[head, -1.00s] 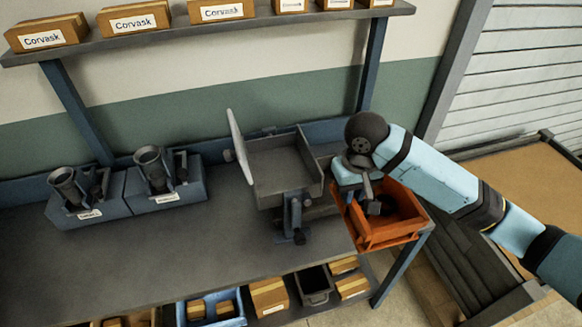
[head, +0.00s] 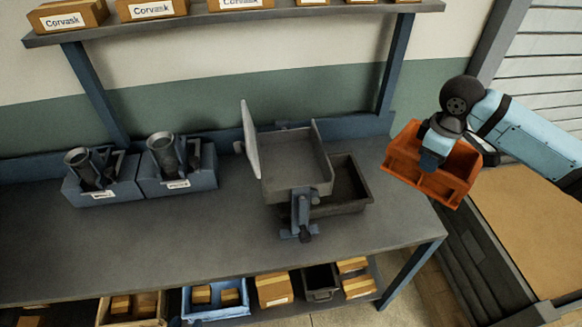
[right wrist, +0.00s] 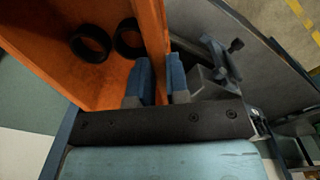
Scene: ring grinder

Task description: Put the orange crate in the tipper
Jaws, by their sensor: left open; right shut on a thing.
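The orange crate (head: 456,180) hangs in the air off the right end of the bench in the head view. My right gripper (head: 432,160) is shut on one wall of it. In the right wrist view the two blue fingers (right wrist: 160,80) pinch that orange wall, and two black rings (right wrist: 108,40) lie inside the crate. The tipper (head: 292,165), a grey open tray with an upright pale plate on its left side and a blue clamp in front, stands on the bench to the left of the crate. It looks empty. My left gripper is not in view.
Two blue-grey holders (head: 178,178) with dark parts stand at the left. Cartons line the shelf above, and bins fill the shelf below. The bench's right end is clear.

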